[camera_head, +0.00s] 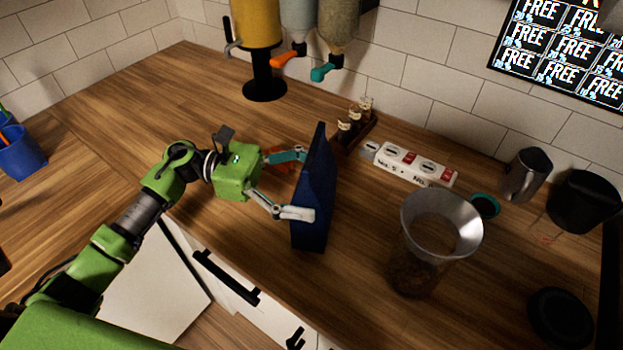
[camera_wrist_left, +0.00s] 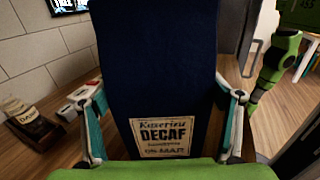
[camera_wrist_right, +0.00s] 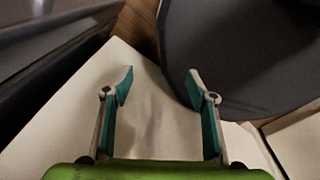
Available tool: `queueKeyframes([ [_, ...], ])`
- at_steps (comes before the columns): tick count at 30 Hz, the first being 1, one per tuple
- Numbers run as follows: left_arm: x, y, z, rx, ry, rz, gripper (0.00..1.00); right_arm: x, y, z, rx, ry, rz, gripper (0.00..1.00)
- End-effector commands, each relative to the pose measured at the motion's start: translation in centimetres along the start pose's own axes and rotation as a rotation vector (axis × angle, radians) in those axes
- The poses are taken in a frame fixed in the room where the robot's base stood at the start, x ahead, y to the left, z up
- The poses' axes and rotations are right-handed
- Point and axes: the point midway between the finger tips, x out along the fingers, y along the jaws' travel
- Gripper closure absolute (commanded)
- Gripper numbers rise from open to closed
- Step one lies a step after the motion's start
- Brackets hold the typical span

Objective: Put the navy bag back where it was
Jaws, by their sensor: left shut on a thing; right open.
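The navy bag (camera_head: 316,190) is upright over the wooden counter near its front edge. Its label reading DECAF faces me in the left wrist view (camera_wrist_left: 160,138). My left gripper (camera_head: 306,186) is shut on the bag, with one finger on each side of it. I cannot tell whether the bag's base touches the counter. My right gripper (camera_wrist_right: 162,90) is open and empty, and shows only in the right wrist view. It is over a pale surface beside a large dark round object.
A clear grinder hopper (camera_head: 428,243) stands right of the bag. Behind are a power strip (camera_head: 414,166), a small vial rack (camera_head: 355,130) and dispensers (camera_head: 258,35). A metal pitcher (camera_head: 524,174) and black container (camera_head: 582,202) stand at the right.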

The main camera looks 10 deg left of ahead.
Motion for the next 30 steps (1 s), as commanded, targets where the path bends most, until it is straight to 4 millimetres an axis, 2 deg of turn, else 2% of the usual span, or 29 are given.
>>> queueKeyframes([
  [6, 0.0, 0.0, -0.3, 0.002, -0.001, 0.000, 0.59, 0.7, -0.2, 0.2, 0.001, -0.002, -0.002, 0.48],
  [7, 0.0, 0.0, -0.2, 0.001, 0.000, 0.000, 0.10, 0.5, -0.2, 0.1, 0.001, -0.002, -0.002, 0.48],
  [8, 0.0, 0.0, -0.2, 0.001, 0.000, 0.000, 0.02, 0.4, -0.2, 0.1, 0.001, -0.002, -0.003, 0.48],
  [18, 0.0, 0.0, -0.1, 0.000, 0.000, 0.000, 0.01, 0.4, -0.4, 0.1, 0.001, -0.002, -0.005, 0.48],
  [22, 0.0, 0.0, 0.4, 0.000, 0.000, 0.000, 0.01, -0.3, -0.4, 0.0, 0.001, -0.002, -0.005, 0.48],
  [26, -2.3, 0.1, -0.5, 0.000, 0.003, 0.003, 0.01, 1.3, -0.4, 0.2, 0.001, -0.001, -0.005, 0.48],
  [30, -5.5, 0.1, -0.6, 0.000, 0.003, 0.004, 0.01, 2.7, -0.5, 0.3, 0.001, -0.001, -0.005, 0.48],
])
